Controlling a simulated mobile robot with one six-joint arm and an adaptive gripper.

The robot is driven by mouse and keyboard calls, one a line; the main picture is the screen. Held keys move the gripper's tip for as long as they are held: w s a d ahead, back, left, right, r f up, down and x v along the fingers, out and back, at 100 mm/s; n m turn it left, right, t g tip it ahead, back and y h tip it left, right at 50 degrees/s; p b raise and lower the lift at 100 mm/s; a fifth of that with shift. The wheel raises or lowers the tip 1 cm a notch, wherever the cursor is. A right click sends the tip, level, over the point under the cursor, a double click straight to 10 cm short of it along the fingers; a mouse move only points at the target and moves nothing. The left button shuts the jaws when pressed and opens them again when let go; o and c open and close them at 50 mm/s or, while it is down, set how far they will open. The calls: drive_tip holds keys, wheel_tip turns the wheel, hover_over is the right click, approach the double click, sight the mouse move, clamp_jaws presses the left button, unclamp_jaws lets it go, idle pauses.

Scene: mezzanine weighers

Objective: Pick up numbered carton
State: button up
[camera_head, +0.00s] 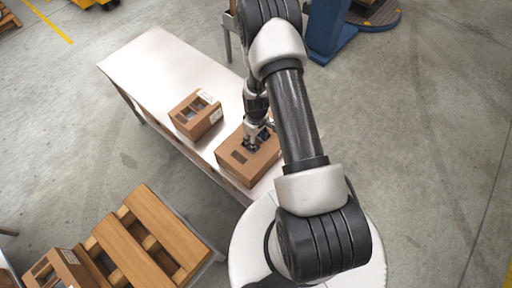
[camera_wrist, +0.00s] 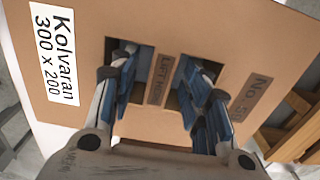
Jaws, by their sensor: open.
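A brown carton (camera_head: 256,166) sits on the near end of the long pale table, under my gripper. In the wrist view the carton (camera_wrist: 85,110) has a white label reading "Kolvaran 300 x 200", a strip marked "LIFT HERE" between two cut-out openings, and a darker label starting "No.", its end hard to read. My gripper (camera_wrist: 158,75) is open, with one blue-padded finger at each opening and the strip between them. The fingertips seem to reach into the openings; how deep I cannot tell. In the head view my gripper (camera_head: 254,142) is over the carton's top.
A second carton (camera_head: 194,121) with openings and white labels stands on the table (camera_head: 150,62), left of and behind the first. The table's far end is bare. A wooden pallet (camera_head: 135,240) and another carton (camera_head: 62,272) are at lower left. A blue machine (camera_head: 328,30) stands behind.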

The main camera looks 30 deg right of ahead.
drive_tip(key=shift+f, duration=0.55)
drive_tip(key=shift+c, duration=0.3)
clamp_jaws()
drive_tip(key=shift+r, duration=0.1)
